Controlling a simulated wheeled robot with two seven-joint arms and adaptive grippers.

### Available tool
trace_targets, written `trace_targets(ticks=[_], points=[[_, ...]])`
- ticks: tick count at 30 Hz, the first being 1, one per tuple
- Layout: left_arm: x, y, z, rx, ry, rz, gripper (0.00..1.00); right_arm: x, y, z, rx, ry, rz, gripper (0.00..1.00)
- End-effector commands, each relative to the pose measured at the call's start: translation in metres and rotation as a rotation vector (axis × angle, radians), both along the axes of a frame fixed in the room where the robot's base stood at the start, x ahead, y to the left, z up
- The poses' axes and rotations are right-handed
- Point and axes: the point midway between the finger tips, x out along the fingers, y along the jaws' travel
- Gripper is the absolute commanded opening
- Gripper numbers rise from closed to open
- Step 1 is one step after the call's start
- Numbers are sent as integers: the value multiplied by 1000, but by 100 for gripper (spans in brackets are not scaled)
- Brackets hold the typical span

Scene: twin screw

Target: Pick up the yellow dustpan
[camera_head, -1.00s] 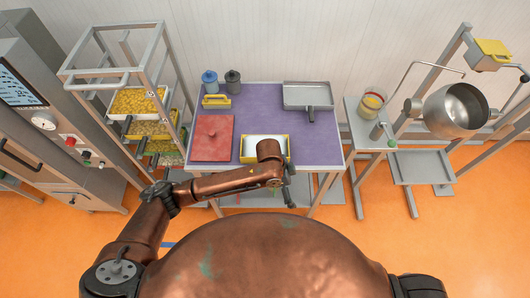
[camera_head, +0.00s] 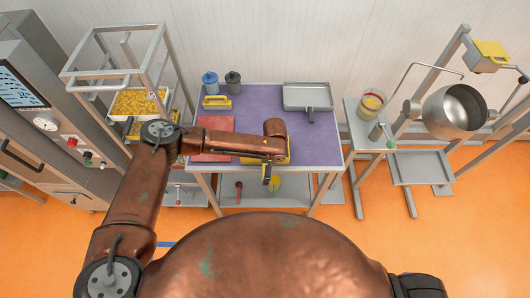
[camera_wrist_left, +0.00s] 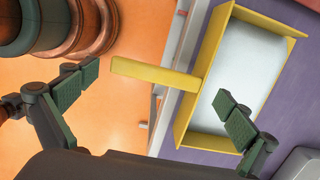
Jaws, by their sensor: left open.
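The yellow dustpan (camera_head: 284,160) lies at the front edge of the purple table. In the head view my left arm hides most of it. In the left wrist view the dustpan (camera_wrist_left: 186,131) shows its yellow rim and pale inside, and its flat yellow handle sticks out past the table edge. My left gripper (camera_wrist_left: 155,85) is open. In that view the handle appears between its two fingers, and no contact shows. In the head view the left gripper (camera_head: 267,178) is at the table's front edge. My right gripper is not in view.
On the purple table (camera_head: 265,110) are a red board (camera_head: 214,124), a grey pan (camera_head: 307,95), a yellow-handled tool (camera_head: 216,102) and two lidded jars. A shelf rack (camera_head: 100,70) stands left. A steel pot (camera_head: 458,110) stands right. The table's middle is clear.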

Motion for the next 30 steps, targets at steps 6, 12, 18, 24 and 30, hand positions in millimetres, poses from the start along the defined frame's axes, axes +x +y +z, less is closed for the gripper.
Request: trace_targets(ticks=[6,12,18,24,30], points=[[-2,2,-27,1,1,1,100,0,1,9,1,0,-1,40],[-1,2,-31,0,0,1,100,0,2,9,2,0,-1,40],[-2,2,-31,0,0,1,92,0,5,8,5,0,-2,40],[-2,2,-31,0,0,1,79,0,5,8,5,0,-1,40],[-1,2,-31,-1,-1,1,68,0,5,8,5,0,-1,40]])
